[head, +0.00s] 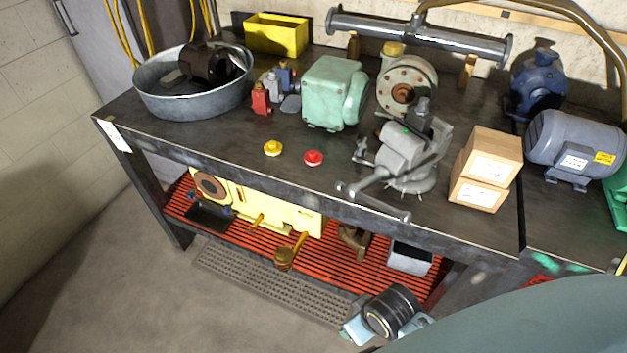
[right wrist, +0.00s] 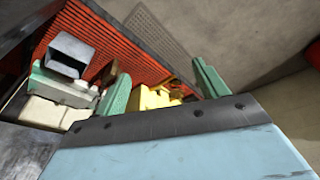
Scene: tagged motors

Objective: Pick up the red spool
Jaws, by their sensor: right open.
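The red spool (head: 313,158) sits on the dark workbench top (head: 225,137) near its front edge, left of the grey vise. A similar yellow spool (head: 272,148) stands just left of it. In the right wrist view, my right gripper (right wrist: 158,72) is open, with its two green fingers apart and nothing held between them. The red spool is not visible in that view. In the head view, light blue and black parts of my right arm show low in front of the bench, below and right of the spool. My left gripper is not in view.
The grey vise (head: 405,158) with its long handle stands close right of the spool. A green gearbox (head: 331,92) is behind it, and cardboard boxes (head: 487,165) are farther right. A red slatted lower shelf (head: 335,250) holds yellow machine parts (head: 290,213).

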